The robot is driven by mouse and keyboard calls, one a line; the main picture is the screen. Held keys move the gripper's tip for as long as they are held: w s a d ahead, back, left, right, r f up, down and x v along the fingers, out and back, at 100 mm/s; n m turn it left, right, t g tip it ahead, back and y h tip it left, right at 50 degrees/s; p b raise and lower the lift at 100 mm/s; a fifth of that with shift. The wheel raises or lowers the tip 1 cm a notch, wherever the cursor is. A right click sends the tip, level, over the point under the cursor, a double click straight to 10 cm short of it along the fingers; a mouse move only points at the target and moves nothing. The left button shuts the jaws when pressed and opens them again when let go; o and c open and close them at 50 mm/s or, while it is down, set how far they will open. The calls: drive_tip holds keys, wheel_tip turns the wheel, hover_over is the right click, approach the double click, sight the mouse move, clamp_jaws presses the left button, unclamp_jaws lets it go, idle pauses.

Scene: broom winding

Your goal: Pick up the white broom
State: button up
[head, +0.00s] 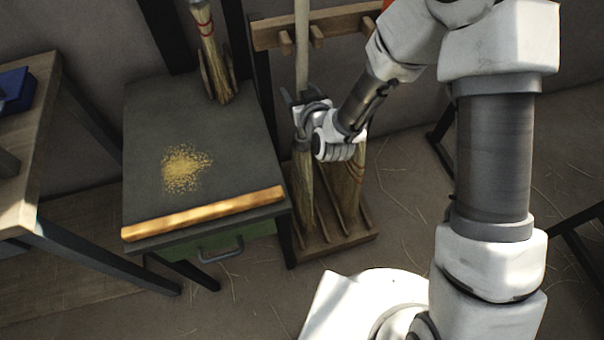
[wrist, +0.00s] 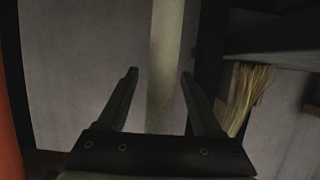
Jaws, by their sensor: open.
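The white broom has a pale upright handle (head: 301,45) and straw bristles (head: 304,195) low in the wooden rack. In the head view my gripper (head: 294,97) is at the handle, just above the bristles. In the wrist view the pale handle (wrist: 164,70) stands upright between the two fingers of my gripper (wrist: 160,75), with gaps on both sides. The fingers are open. I cannot tell how deep the handle sits between them. My wrist hides part of the handle and the bristle tops.
A wooden rack (head: 345,245) holds the broom and another straw broom (head: 349,185) to its right. A dark table (head: 150,110) stands at left with straw crumbs (head: 185,168) and a wooden strip (head: 205,212). A small broom (head: 212,60) leans at its back.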

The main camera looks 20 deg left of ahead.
drive_tip(key=shift+w+a, duration=0.1)
clamp_jaws()
idle(0.3)
idle(1.0)
